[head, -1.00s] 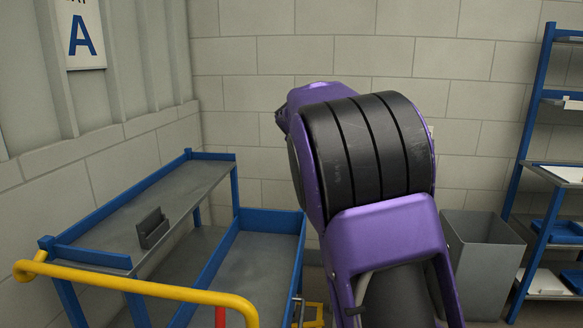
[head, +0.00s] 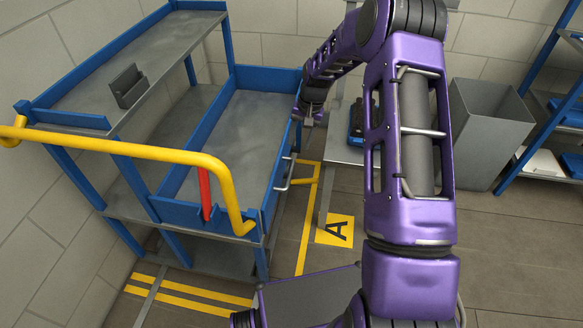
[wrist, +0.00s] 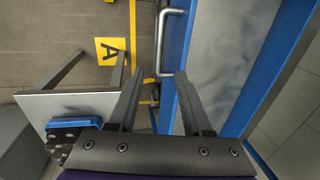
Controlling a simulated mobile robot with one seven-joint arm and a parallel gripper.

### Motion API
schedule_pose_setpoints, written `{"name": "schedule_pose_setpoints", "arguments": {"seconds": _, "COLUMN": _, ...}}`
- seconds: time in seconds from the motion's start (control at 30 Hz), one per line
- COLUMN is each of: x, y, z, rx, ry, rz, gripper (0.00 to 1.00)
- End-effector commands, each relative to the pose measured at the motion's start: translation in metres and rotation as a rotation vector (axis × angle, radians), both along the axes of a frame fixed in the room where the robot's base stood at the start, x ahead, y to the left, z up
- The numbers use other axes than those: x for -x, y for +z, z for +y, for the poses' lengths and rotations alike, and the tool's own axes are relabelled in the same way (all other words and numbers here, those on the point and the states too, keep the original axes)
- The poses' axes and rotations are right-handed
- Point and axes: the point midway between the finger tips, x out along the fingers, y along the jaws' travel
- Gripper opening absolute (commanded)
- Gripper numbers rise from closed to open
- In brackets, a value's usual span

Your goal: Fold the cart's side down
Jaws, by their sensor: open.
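The cart (head: 184,210) has blue frame rails, grey decks and a yellow push bar (head: 130,145). Its right side (head: 283,150) is a blue panel that stands upright along the middle deck. A grey metal pull handle (head: 287,172) is on that panel's outer face. In the wrist view the handle (wrist: 171,42) runs beside the blue side, and its near end appears between my fingertips. My gripper (head: 309,117) is open and empty near the far end of the side. In the wrist view my gripper (wrist: 158,76) shows both fingers apart. Contact with the handle cannot be told.
A red lever (head: 205,190) stands at the cart's near end. A dark holder (head: 129,86) sits on the top deck. A grey table (head: 340,145) with a blue-based device stands right of the cart. A grey bin (head: 488,130) and blue shelving are farther right.

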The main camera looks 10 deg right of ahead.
Motion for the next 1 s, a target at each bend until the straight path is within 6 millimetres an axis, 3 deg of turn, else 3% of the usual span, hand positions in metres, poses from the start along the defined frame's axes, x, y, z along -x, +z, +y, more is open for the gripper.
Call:
{"name": "schedule_pose_setpoints", "arguments": {"seconds": 0.1, "x": -0.002, "y": -0.030, "z": 0.005, "rx": -0.001, "ry": 0.001, "rz": 0.003, "gripper": 0.50}}
{"name": "schedule_pose_setpoints", "arguments": {"seconds": 0.5, "x": -0.008, "y": -0.109, "z": 0.019, "rx": 0.001, "ry": 0.002, "rz": 0.000, "gripper": 0.50}}
{"name": "schedule_pose_setpoints", "arguments": {"seconds": 0.7, "x": -0.010, "y": -0.128, "z": 0.022, "rx": 0.001, "ry": 0.001, "rz": -0.002, "gripper": 0.50}}
{"name": "schedule_pose_setpoints", "arguments": {"seconds": 1.0, "x": -0.011, "y": -0.132, "z": 0.023, "rx": 0.002, "ry": 0.001, "rz": -0.003, "gripper": 0.50}}
